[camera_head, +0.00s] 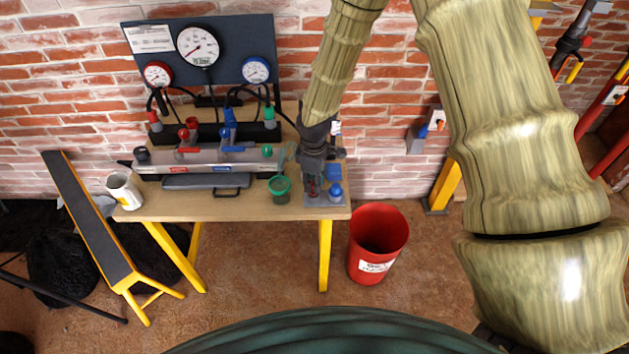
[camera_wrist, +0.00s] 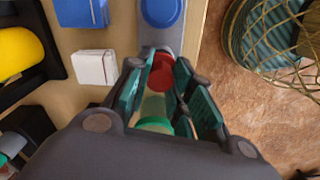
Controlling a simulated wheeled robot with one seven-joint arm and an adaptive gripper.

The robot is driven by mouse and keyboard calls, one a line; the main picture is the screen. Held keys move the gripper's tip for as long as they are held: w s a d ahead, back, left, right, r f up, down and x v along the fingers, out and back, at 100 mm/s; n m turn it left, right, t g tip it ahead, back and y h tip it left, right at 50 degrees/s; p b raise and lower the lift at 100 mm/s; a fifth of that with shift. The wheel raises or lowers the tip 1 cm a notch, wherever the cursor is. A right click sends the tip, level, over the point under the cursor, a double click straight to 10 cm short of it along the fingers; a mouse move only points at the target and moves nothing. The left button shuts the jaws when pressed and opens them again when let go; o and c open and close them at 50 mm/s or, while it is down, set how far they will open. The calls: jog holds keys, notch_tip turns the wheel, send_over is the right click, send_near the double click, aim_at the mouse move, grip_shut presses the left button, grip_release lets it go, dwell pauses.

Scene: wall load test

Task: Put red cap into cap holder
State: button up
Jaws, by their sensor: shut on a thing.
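The red cap (camera_wrist: 162,72) is between my gripper's fingertips (camera_wrist: 158,78) in the wrist view, and the fingers are closed around it. In the head view my gripper (camera_head: 313,178) points down at the right end of the workbench, with a bit of red showing at its tip. The cap holder looks to be the grey plate (camera_head: 311,201) below it, which bears a blue cap (camera_head: 336,191). The blue cap also shows in the wrist view (camera_wrist: 162,10), beyond the red cap. I cannot tell whether the red cap touches the plate.
A green cup (camera_head: 280,187) stands left of my gripper on the bench (camera_head: 230,209). A blue box (camera_wrist: 82,12) and white block (camera_wrist: 96,68) are close by. A grey valve rack (camera_head: 215,160) is farther left. A red bin (camera_head: 378,235) stands on the floor at right.

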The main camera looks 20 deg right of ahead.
jog(key=shift+f, duration=0.75)
dwell(0.9)
jog(key=o, duration=1.4)
jog(key=shift+c, duration=0.2)
jog(key=shift+r, duration=0.15)
jog(key=shift+r+p, duration=2.7)
jog(key=shift+r, duration=1.2)
